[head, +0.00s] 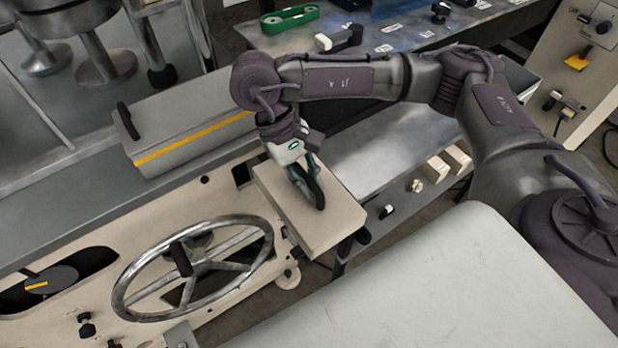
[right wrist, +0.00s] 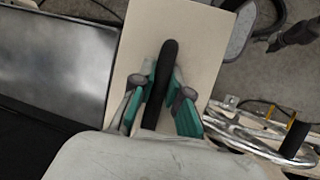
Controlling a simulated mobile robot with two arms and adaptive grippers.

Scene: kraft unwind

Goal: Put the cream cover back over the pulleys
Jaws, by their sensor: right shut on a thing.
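The cream cover (head: 310,205) is a flat, boxy panel at the front right corner of the cream machine, right of the handwheel. My right gripper (head: 312,190) is shut on its black handle. In the right wrist view the cover (right wrist: 200,45) lies beyond the fingers, and the black handle (right wrist: 163,75) runs between the two green-padded fingers of the gripper (right wrist: 165,100). The cover hides what is behind and below it, and I cannot make out the pulleys there. My left gripper is not in view.
A spoked handwheel (head: 192,268) stands out left of the cover. A grey box with a yellow stripe (head: 190,130) lies behind. A metal bench (head: 395,150) with small cream blocks (head: 448,165) is to the right. A green belt (head: 290,18) lies on the back table.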

